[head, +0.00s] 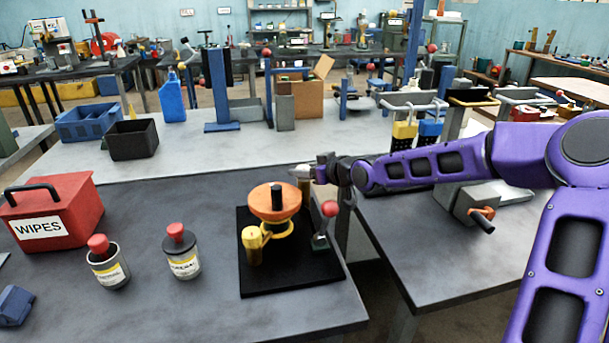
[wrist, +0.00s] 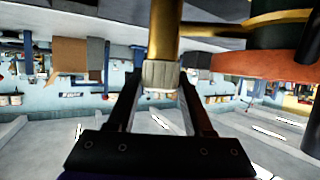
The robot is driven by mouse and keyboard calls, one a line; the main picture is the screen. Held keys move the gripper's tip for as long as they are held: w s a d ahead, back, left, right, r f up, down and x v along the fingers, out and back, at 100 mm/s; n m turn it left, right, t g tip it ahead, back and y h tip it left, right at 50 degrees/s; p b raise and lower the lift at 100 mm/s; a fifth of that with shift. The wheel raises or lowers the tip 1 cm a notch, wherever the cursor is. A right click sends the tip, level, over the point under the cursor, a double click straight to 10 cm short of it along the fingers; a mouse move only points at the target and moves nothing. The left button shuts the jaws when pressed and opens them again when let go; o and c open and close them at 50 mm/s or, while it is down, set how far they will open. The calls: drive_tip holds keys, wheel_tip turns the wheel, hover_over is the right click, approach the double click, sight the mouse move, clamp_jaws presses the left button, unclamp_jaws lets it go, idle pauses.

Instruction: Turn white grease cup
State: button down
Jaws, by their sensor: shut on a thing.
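The white grease cup (wrist: 161,74) is a ribbed pale cap at the end of a brass post (wrist: 165,30) in the wrist view. My gripper (wrist: 160,88) has one finger on each side of it and is shut on it. In the head view my gripper (head: 310,172) reaches in from the right, behind the orange disc (head: 262,203) of the device. The cup is small there and hard to make out. The device also has a yellow cup and bracket (head: 253,246) and stands on a black mat (head: 290,275).
A red-knobbed lever (head: 329,209) stands on the mat just below my gripper. Two red-topped cans (head: 183,253) (head: 107,265) and a red WIPES box (head: 60,215) stand to the left. A gap separates this table from the right-hand table (head: 425,255). The table behind the device has clear space.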

drive_tip(key=shift+f+m+h+b, duration=0.1)
drive_tip(key=shift+m+h+b, duration=0.2)
drive_tip(key=shift+c, duration=1.4)
unclamp_jaws()
drive_tip(key=shift+s, duration=0.1)
drive_tip(key=p+v, duration=0.6)
drive_tip(key=v, duration=1.1)
drive_tip(key=shift+s+f, duration=0.2)
drive_tip(key=shift+s, duration=0.1)
drive_tip(key=shift+w, duration=0.1)
